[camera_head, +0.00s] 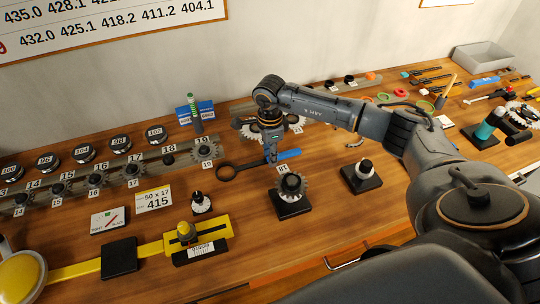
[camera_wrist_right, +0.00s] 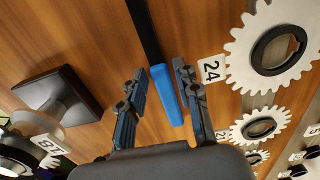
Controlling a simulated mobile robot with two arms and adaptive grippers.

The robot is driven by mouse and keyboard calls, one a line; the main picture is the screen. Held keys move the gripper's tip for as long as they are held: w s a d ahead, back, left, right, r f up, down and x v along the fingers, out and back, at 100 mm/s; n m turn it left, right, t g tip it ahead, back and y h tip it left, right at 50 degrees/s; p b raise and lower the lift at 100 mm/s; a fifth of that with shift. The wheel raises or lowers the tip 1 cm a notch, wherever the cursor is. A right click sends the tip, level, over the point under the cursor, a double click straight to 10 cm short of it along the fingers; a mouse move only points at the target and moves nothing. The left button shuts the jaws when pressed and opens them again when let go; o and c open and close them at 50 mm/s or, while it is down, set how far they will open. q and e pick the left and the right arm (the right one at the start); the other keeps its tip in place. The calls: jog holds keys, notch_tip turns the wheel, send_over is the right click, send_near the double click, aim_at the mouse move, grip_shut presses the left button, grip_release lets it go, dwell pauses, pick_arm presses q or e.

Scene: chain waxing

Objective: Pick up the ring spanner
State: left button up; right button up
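The ring spanner lies flat on the wooden bench, with its black ring (camera_head: 226,172) at the left and its blue handle (camera_head: 288,154) at the right. My right gripper (camera_head: 271,158) points down over the spanner near where the black shaft meets the blue handle. In the right wrist view the blue handle (camera_wrist_right: 167,95) lies between the two spread fingers of my right gripper (camera_wrist_right: 160,70), with gaps at both sides. Whether the fingertips are level with the handle is hard to tell. My left gripper is not in view.
A gear on a black stand (camera_head: 292,187) is just in front of the handle, and another stand (camera_head: 361,177) is to its right. Large gears (camera_wrist_right: 270,48) lie beyond the handle. A yellow gauge (camera_head: 140,256) lies at front left. Bare bench is left of the gear stand.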

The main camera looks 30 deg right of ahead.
grip_shut()
